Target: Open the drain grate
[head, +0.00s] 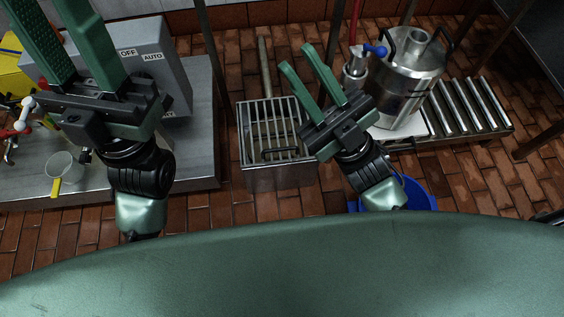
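The drain grate (262,128) is a panel of metal bars lying flat over the top of a box-shaped metal drain (278,178), in the middle of the head view. A dark bar handle (281,151) shows near its front edge. My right gripper (298,57) is open, its two green fingers apart with nothing between them. It appears above the right side of the grate, and its body hides part of that side. My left gripper (42,6) is open and empty above the grey bench at the left, away from the grate; its fingertips reach the top picture edge.
A grey control box (175,70) marked OFF and AUTO stands on the metal bench (200,150) at the left, with a clear cup (62,166). A steel vessel (405,75) stands by a roller conveyor (470,105) at the right. A blue bucket (418,194) is below it. Thin posts rise nearby.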

